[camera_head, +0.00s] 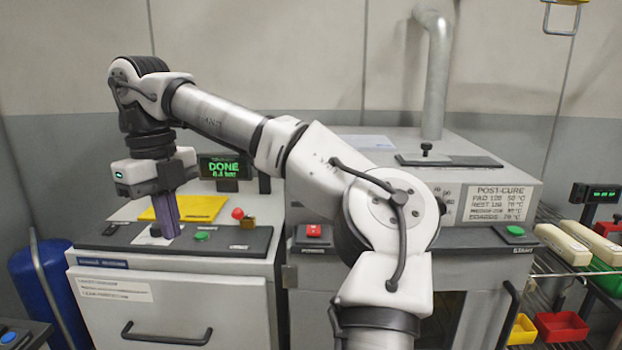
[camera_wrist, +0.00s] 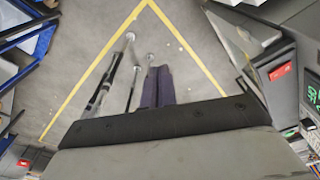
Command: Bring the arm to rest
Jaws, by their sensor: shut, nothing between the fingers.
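My arm reaches up and to the left in the head view, bent at the elbow, with the wrist at upper left. My gripper (camera_head: 170,228) points down with its two purple fingers together and nothing between them. In the head view it overlaps the top of the left machine (camera_head: 180,305). The wrist view shows the shut fingers (camera_wrist: 159,72) over bare grey floor with yellow lines, so the gripper appears to hang in front of the machines rather than touch them.
A display (camera_head: 225,167) reads DONE. A post-cure oven (camera_head: 490,205) stands to the right, with a pipe (camera_head: 436,75) behind. A wire rack with red (camera_head: 561,327) and yellow bins is at far right. A blue cylinder (camera_head: 45,280) stands at left.

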